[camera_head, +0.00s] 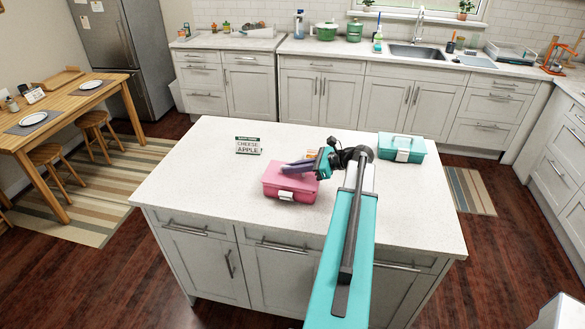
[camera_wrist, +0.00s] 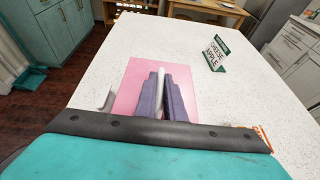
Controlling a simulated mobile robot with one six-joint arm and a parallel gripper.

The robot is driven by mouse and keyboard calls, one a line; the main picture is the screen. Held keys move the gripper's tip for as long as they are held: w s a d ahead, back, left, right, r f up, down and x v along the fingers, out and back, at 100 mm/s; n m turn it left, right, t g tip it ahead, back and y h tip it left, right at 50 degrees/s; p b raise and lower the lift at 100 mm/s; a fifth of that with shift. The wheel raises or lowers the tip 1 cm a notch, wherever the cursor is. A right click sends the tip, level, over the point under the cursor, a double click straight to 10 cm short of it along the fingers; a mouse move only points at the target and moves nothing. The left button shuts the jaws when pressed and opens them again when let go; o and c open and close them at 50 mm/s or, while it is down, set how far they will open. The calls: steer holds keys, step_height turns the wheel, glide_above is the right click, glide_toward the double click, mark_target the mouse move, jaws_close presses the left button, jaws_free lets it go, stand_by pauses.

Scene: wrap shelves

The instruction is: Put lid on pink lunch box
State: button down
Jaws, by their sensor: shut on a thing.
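The pink lunch box (camera_head: 276,190) stands on the white island top, with a white latch on its front. Its pink lid (camera_wrist: 128,92) lies over it, covering the opening; I cannot tell whether it is fully seated. My gripper (camera_head: 289,168) is over the lid, its purple fingers reaching in from the right. In the wrist view my gripper (camera_wrist: 161,76) is shut on the lid's pale handle (camera_wrist: 160,80), which shows between the fingers. The box's inside is hidden.
A small sign reading "CHEESE APPLE" (camera_head: 248,146) stands left of the box. A closed teal lunch box (camera_head: 402,147) stands at the right. A small orange and white item (camera_head: 310,154) is partly hidden behind my gripper. The island's front left is clear.

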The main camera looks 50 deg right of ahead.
steer(key=shift+f, duration=0.55)
steer(key=c, duration=1.8)
jaws_free()
steer(key=shift+o, duration=0.2)
steer(key=shift+s, duration=0.1)
steer(key=b+v, duration=0.4)
steer(key=v, duration=0.9)
steer(key=shift+s+d+r, duration=0.15)
steer(key=shift+s, duration=0.15)
steer(key=shift+r, duration=0.1)
